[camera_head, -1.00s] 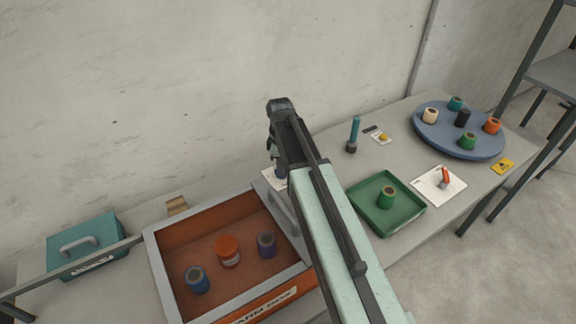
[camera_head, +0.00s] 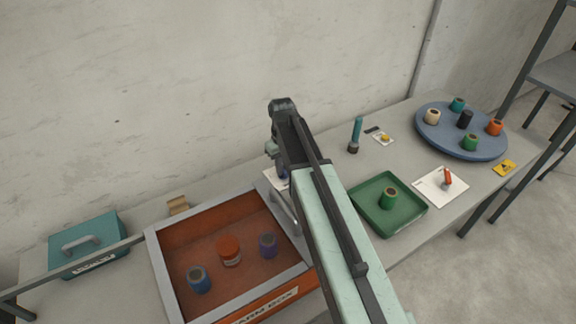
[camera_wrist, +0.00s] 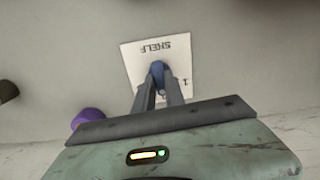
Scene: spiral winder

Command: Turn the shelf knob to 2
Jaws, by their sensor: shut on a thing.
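The shelf knob (camera_wrist: 157,69) is a small dark blue knob on a white card (camera_wrist: 131,62) marked SHELF in the wrist view. A "1" shows at the card's right edge; other marks are hidden by my fingers, and I cannot read the knob's setting. My gripper (camera_wrist: 158,82) is shut on the knob, one finger on each side. In the head view my arm covers most of the card (camera_head: 271,177), which lies behind the warm box.
The orange warm box (camera_head: 172,240) holds several spools. A teal case (camera_head: 105,232) stands left. Right of my arm are a green tray (camera_head: 415,213), an upright teal-handled tool (camera_head: 357,132), a card with an orange lever (camera_head: 428,190) and a blue turntable (camera_head: 430,138).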

